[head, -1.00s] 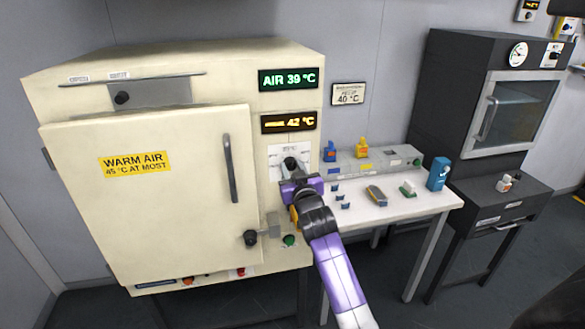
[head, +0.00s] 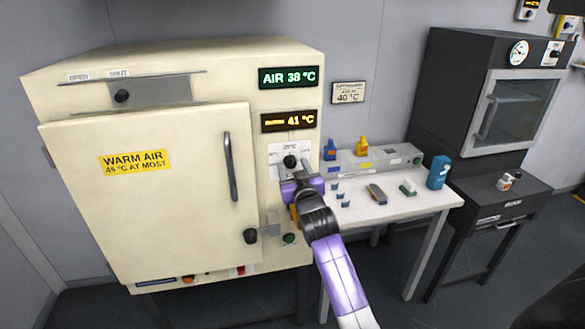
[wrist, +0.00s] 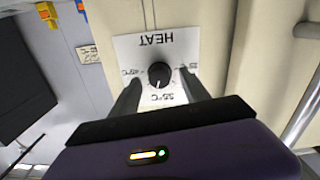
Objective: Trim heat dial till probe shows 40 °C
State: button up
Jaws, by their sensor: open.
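The heat dial (wrist: 159,75) is a black round knob on a white plate marked HEAT, seen upside down in the wrist view; it also shows in the head view (head: 290,161). My gripper (wrist: 158,90) is open, with one finger on each side of the dial; I cannot tell whether they touch it. In the head view my gripper (head: 292,175) is just below the dial. The green display (head: 288,77) reads AIR 38 °C. The amber display (head: 288,121) below it reads 41 °C; its small label is unclear. A wall sign (head: 348,92) reads 40 °C.
The cream cabinet's door (head: 150,200) is shut and has a vertical handle (head: 230,167). A white table (head: 420,203) with small items stands to the right. A dark oven (head: 460,90) stands beyond it. A green button (head: 289,239) sits below my gripper.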

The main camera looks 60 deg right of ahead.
jog(key=b+v, duration=0.1)
jog(key=v, duration=0.6)
dwell(0.5)
jog(key=s+a+f+n+t+y, duration=0.1)
jog(key=s+a+n+t+y, duration=0.2)
jog(key=a, duration=0.9)
jog(key=s+a+f+n+t+y, duration=0.2)
jog(key=s+a+t+y, duration=0.15)
jog(key=a, duration=0.95)
jog(key=s+a+f+n+g+y, duration=0.3)
jog(key=s+a+f+y, duration=0.2)
jog(key=s+a, duration=1.1)
jog(key=s+y, duration=0.2)
jog(key=shift+s+f+n, duration=0.25)
jog(key=shift+s+n, duration=0.05)
jog(key=shift+s, duration=0.1)
